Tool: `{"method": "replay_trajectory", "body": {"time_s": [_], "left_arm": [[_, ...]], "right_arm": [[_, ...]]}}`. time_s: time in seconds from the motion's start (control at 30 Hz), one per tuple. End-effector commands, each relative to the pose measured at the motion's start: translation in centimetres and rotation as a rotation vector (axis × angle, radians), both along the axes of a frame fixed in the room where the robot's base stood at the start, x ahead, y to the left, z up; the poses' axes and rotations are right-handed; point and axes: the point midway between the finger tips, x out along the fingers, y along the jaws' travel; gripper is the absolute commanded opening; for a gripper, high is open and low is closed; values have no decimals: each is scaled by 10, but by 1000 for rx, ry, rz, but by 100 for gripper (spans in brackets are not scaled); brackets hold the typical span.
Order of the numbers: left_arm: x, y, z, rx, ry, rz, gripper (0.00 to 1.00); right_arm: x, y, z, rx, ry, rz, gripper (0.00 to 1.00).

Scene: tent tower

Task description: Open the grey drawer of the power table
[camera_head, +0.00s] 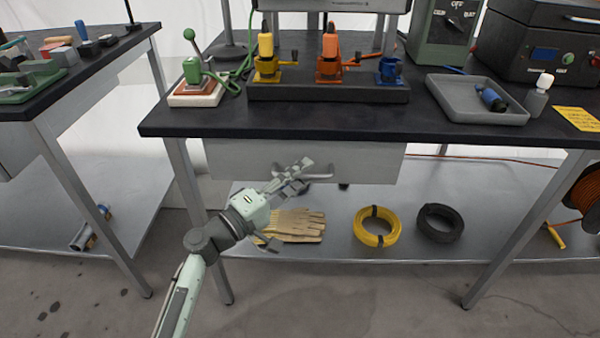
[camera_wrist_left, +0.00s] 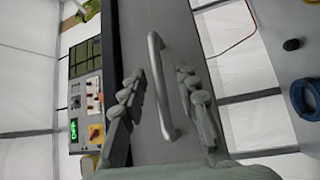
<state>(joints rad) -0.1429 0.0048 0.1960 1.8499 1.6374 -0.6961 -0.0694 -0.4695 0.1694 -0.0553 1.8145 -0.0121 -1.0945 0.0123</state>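The grey drawer (camera_head: 235,160) hangs under the black top of the power table (camera_head: 190,124), and its front looks flush, with no gap that I can make out. Its metal bar handle (camera_wrist_left: 161,88) stands between the two fingers of my left gripper (camera_wrist_left: 157,84) in the left wrist view. The fingers are apart, one on each side of the bar, and a gap shows on both sides. In the head view my left gripper (camera_head: 292,178) is in front of the drawer and hides part of the handle. My right gripper is in neither view.
Gloves (camera_head: 292,227), a yellow coil (camera_head: 376,227) and a black coil (camera_head: 440,223) lie on the lower shelf (camera_head: 330,250). A grey tray (camera_head: 460,104) and a dark fixture block (camera_head: 325,92) stand on the tabletop. The floor before the table is clear.

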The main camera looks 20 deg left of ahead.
Motion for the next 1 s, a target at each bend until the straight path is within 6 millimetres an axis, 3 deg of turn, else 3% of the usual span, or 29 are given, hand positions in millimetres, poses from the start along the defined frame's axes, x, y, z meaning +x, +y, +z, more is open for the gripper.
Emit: {"method": "replay_trajectory", "body": {"time_s": [0.17, 0.43, 1.0], "left_arm": [[0, 0, 0, 0, 0, 0, 31], [0, 0, 0, -1, 0, 0, 0], [2, 0, -2, 0, 1, 0, 0]], "right_arm": [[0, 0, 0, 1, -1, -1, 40], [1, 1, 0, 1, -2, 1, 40], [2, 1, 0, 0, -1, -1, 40]]}}
